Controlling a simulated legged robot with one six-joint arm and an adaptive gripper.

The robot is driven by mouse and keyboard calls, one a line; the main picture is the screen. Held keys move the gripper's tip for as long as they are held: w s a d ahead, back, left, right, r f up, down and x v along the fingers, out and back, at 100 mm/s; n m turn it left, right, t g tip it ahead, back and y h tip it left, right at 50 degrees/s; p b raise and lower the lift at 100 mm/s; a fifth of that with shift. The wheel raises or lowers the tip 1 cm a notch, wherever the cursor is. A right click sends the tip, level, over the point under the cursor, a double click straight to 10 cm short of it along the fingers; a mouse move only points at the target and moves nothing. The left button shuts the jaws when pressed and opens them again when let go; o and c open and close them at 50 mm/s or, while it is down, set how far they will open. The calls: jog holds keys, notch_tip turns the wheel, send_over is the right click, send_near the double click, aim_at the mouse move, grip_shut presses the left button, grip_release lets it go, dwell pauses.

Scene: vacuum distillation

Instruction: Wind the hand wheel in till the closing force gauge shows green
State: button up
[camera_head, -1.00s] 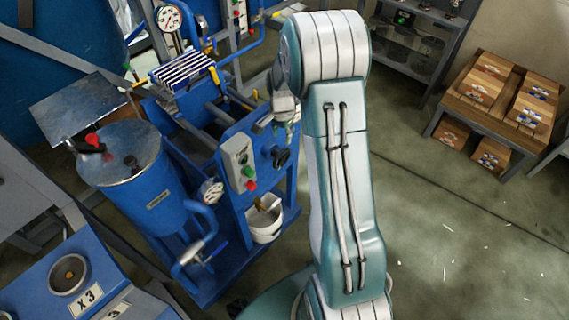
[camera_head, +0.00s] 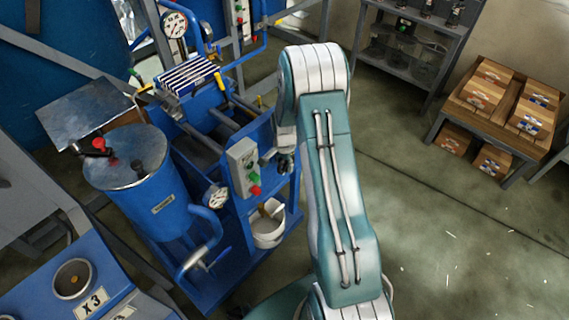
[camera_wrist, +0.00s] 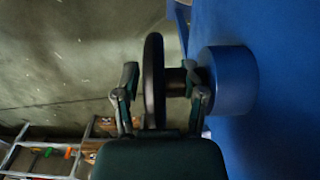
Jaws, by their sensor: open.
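The dark hand wheel (camera_wrist: 153,80) stands edge-on in the wrist view, on a short shaft from a blue cylinder (camera_wrist: 228,80). My gripper (camera_wrist: 160,78) is open, with one finger on each side of the rim. A gap shows on the left; the right finger is close to the shaft. In the head view my gripper (camera_head: 286,160) is at the blue press frame's right end and mostly hides the wheel. A white dial gauge (camera_head: 174,24) stands at the back and another dial gauge (camera_head: 216,197) is by the drum. I cannot tell which shows closing force, nor read either.
A control box (camera_head: 243,166) with green and red buttons is just left of my gripper. A blue drum (camera_head: 150,205) stands left. A wooden table with boxes (camera_head: 497,110) is at right; the floor between is open.

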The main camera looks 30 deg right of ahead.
jog(key=shift+d, duration=0.5)
grip_shut()
jog(key=shift+a, duration=0.2)
jog(key=shift+f, duration=0.1)
jog(key=shift+d+y, duration=0.1)
jog(key=shift+y, duration=0.3)
jog(key=shift+a+g+y, duration=0.2)
jog(key=shift+g+y, duration=0.3)
jog(key=shift+y, duration=0.5)
grip_release()
jog(key=shift+a, duration=0.25)
